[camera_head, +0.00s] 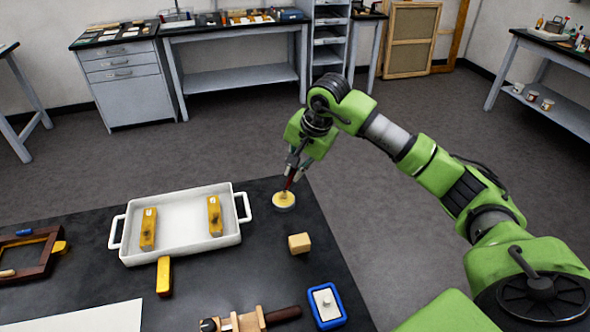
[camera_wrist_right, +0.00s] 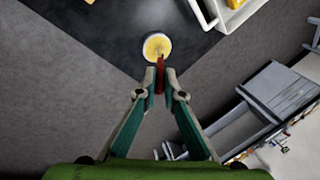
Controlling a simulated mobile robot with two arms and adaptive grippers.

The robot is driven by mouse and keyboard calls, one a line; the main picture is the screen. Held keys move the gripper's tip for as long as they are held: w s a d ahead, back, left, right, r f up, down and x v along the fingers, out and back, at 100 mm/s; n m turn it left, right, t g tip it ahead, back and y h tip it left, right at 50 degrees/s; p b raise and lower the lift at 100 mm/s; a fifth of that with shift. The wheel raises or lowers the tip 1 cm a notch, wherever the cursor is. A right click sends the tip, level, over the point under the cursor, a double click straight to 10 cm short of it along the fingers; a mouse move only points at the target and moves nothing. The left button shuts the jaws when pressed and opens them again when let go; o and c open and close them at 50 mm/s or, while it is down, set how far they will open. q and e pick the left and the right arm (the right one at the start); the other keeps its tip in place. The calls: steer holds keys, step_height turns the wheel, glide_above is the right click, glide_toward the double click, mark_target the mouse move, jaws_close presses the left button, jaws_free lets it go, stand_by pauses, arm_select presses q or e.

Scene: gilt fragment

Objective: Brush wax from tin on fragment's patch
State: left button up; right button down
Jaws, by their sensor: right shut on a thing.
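My right gripper (camera_head: 297,172) is shut on a brush (camera_head: 288,184) with a dark red handle. It also shows from above in the right wrist view (camera_wrist_right: 160,76), with the brush (camera_wrist_right: 160,75) between its fingertips. The brush points down at the small round tin of yellow wax (camera_head: 284,203), near the table's far right corner; the tin (camera_wrist_right: 150,53) is just beyond the fingertips. I cannot tell whether the bristles touch the wax. My left gripper is not in view.
The white tray (camera_head: 184,255) with two handles stands left of the tin. A wooden block (camera_head: 299,243), a blue-rimmed dish (camera_head: 326,305), a wooden clamp-like tool (camera_head: 250,320) and a dark wooden frame (camera_head: 45,240) lie on the black table.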

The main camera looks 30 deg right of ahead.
steer(key=shift+w+r+p, duration=0.1)
steer(key=shift+r+p, duration=0.5)
steer(key=shift+r, duration=0.25)
steer(key=shift+r+p, duration=1.45)
steer(key=shift+r, duration=1.15)
